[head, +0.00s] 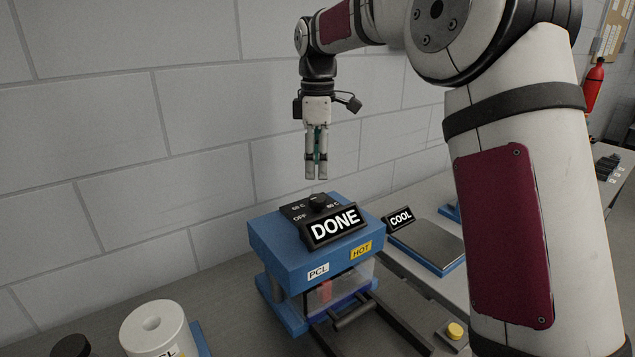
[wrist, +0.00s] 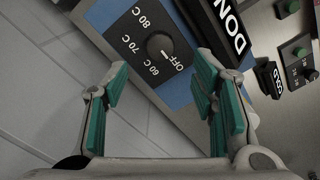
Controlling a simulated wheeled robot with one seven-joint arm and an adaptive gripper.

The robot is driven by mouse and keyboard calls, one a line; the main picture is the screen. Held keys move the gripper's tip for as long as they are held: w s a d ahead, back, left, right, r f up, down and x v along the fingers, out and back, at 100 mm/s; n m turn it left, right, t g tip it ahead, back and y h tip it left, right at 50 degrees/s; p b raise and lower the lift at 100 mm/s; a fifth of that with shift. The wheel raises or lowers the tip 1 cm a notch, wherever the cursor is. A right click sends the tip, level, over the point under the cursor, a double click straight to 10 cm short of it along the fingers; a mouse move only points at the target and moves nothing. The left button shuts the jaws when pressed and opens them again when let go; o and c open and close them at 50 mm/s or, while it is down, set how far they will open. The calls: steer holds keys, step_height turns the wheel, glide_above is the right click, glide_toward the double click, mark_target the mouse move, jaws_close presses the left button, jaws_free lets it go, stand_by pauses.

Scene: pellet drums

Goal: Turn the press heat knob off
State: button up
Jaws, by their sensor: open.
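The black heat knob (head: 318,201) sits on the dial plate on top of the blue PCL press (head: 283,245). In the wrist view the knob (wrist: 160,46) lies just beyond and between my fingertips, and a short pale mark on it faces the OFF label. The labels 60 C, 70 C and 80 C run around it. My gripper (head: 316,178) points down above the knob, apart from it. In the wrist view my gripper (wrist: 160,70) is open and empty, with its green-padded fingers spread.
A black DONE sign (head: 334,225) stands right in front of the knob. A white drum (head: 158,332) stands at lower left. The brick wall is behind.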

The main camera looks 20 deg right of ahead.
steer(key=shift+r, duration=1.4)
steer(key=s+r+m+t, duration=0.35)
steer(key=s+m, duration=0.35)
steer(key=s, duration=1.1)
steer(key=s+f+m+t, duration=0.1)
steer(key=s+f+m, duration=0.2)
steer(key=s, duration=0.5)
steer(key=s+f+m, duration=0.4)
steer(key=s, duration=0.4)
steer(key=shift+d+f+t, duration=0.15)
steer(key=shift+t, duration=0.2)
steer(key=shift+s, duration=0.1)
steer(key=shift+c, duration=0.4)
